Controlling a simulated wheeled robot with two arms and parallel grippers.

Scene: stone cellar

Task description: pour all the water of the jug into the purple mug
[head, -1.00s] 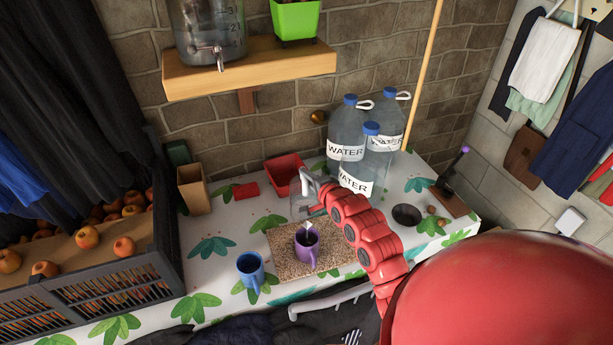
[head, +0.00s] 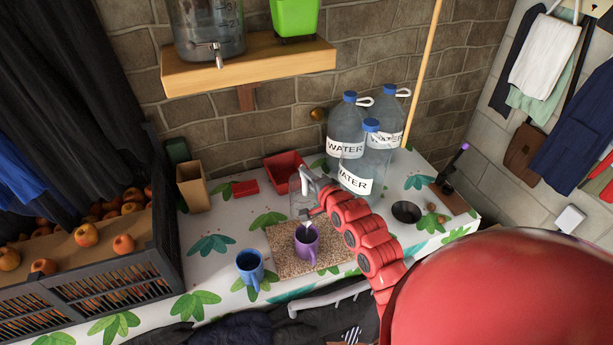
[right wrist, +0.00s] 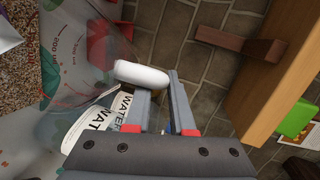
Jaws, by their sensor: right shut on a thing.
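The purple mug (head: 307,246) stands upright on a speckled board (head: 282,262) on the table. My right gripper (head: 312,190) is behind and above the mug, shut on the clear jug (head: 300,206). The jug is see-through and hard to make out against the tablecloth. It is above the far side of the mug. A pale streak shows at the mug's mouth. In the right wrist view the jug (right wrist: 62,62), with its printed scale, fills the left side and looks tilted. Its pale handle (right wrist: 140,75) is at my fingers. The water level inside cannot be made out. My left gripper is not in view.
A blue mug (head: 250,266) stands left of the board. Large water bottles (head: 360,172) stand behind the gripper. A red bin (head: 283,168) and a dark bowl (head: 406,212) are also on the table. A wooden shelf (head: 250,68) juts from the wall above.

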